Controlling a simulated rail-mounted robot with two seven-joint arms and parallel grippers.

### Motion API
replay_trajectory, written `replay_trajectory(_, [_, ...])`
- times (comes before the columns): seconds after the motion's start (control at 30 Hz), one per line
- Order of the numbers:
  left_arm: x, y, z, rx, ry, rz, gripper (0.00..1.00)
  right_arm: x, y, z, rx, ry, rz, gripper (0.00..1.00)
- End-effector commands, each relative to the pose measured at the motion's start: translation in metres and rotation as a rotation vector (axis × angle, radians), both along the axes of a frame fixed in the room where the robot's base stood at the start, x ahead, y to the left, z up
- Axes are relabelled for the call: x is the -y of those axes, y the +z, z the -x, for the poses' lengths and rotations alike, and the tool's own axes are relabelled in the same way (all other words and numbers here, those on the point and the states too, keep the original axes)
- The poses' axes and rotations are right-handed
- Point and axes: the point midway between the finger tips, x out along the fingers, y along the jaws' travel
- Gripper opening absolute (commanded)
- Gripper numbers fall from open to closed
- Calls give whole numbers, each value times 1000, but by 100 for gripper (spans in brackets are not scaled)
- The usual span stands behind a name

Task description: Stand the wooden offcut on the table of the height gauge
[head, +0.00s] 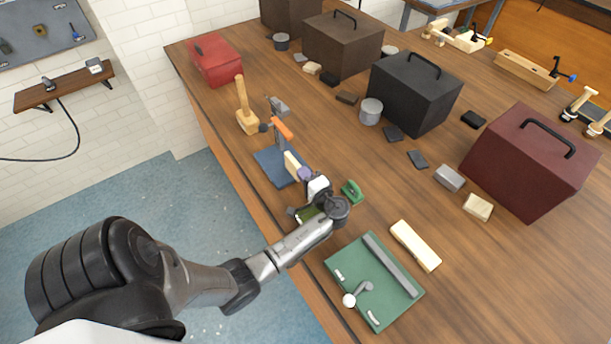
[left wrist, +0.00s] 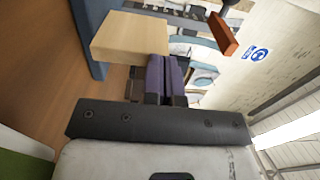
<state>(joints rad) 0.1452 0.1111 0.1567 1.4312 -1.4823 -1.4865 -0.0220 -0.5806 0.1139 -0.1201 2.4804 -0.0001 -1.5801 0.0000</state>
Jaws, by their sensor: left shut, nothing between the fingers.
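The height gauge has a blue table (head: 266,166) and an orange arm (head: 282,128) above it. The pale wooden offcut (head: 291,164) appears upright at the near right side of that table, though its contact underneath is hard to see. My left gripper (head: 304,173) is close beside the offcut. In the left wrist view its purple fingers (left wrist: 164,72) are together and empty, next to the end of the offcut (left wrist: 130,38). I cannot tell whether they touch it. The orange arm (left wrist: 224,34) also shows there. My right gripper is out of view.
A wooden mallet (head: 245,112) and a red box (head: 215,60) stand beyond the gauge. A small green tool (head: 352,191) lies right of my wrist. A green board (head: 350,255) and a pale wooden strip (head: 415,245) are nearer. Large toolboxes line the right.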

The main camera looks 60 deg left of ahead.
Motion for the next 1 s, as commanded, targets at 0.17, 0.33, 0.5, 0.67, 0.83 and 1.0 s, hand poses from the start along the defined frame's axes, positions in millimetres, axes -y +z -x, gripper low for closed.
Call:
replay_trajectory(0.17, [-8, 0, 1, 0, 0, -1, 0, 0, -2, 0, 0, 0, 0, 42])
replay_trajectory(0.33, [-8, 0, 1, 0, 0, -1, 0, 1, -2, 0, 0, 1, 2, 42])
replay_trajectory(0.5, [2, 0, 0, 0, 0, 2, 0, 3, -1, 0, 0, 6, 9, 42])
replay_trajectory(0.67, [26, 0, -1, 0, 2, 2, 0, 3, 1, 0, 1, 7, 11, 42])
replay_trajectory(0.83, [53, 0, -3, 0, 5, 2, 0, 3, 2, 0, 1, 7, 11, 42])
replay_trajectory(1.0, [74, 0, -3, 0, 8, 1, 0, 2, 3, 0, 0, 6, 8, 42])
